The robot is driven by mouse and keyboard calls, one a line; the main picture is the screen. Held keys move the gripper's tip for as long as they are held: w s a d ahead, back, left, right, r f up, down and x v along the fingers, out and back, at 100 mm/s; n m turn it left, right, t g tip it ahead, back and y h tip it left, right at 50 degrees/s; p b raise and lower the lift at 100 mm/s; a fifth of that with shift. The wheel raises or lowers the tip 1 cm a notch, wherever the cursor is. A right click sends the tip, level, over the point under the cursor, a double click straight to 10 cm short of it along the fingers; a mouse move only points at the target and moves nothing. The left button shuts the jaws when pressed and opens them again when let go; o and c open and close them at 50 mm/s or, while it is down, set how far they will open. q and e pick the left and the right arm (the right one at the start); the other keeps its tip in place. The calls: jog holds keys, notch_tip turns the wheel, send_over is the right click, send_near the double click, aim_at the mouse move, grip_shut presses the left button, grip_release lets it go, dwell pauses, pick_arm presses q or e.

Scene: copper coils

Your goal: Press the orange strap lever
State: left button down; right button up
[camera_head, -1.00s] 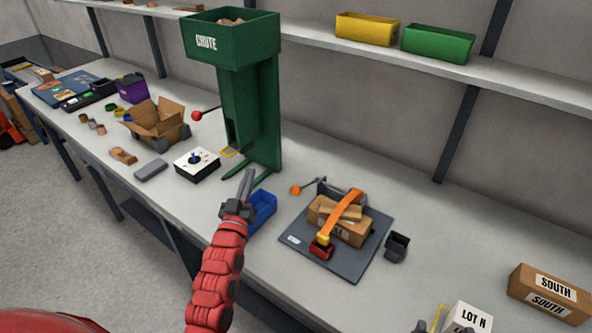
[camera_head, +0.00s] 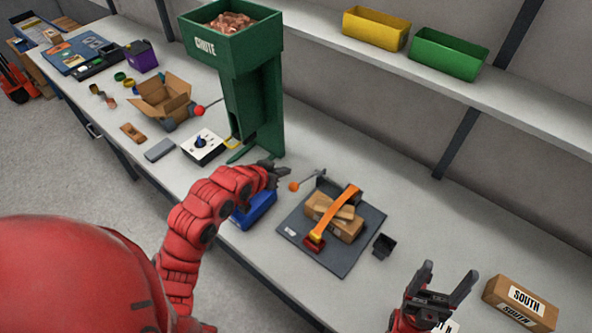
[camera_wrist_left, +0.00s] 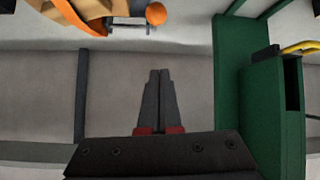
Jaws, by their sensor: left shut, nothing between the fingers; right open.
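The strap lever ends in an orange knob (camera_head: 293,186) on a thin rod at the back left of the dark strapping plate (camera_head: 345,256). The knob also shows at the top of the left wrist view (camera_wrist_left: 156,13). An orange strap (camera_head: 337,213) runs over brown boxes (camera_head: 345,229) on the plate, down to a red and yellow piece at the front. My left gripper (camera_head: 285,171) is shut and empty, just left of and behind the knob; I cannot tell whether they touch in the head view, but they are apart in the wrist view. My right gripper (camera_head: 450,278) is open at the lower right.
The green chute (camera_head: 256,100) stands close behind my left gripper, with a red-knobbed lever (camera_head: 199,111). A blue bin (camera_head: 256,210) lies below my left arm. A small black bin (camera_head: 384,246) and a SOUTH box (camera_head: 520,301) are to the right.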

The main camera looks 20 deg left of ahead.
pick_arm(q)
jog(key=w+f+b, duration=0.1)
jog(key=f+b, duration=0.1)
jog(key=w+d+f+b, duration=0.1)
jog(key=w+f+b, duration=0.1)
jog(key=f+b, duration=0.1)
jog(key=w+f+b, duration=0.2)
jog(key=shift+w+d+f, duration=0.2)
jog(key=shift+d+f, duration=0.1)
jog(key=shift+d, duration=0.1)
jog(key=shift+s+a+f, duration=0.1)
jog(key=shift+s+f, duration=0.1)
jog(key=shift+s, duration=0.3)
jog(key=shift+f, duration=0.15)
jog(key=shift+w, duration=0.1)
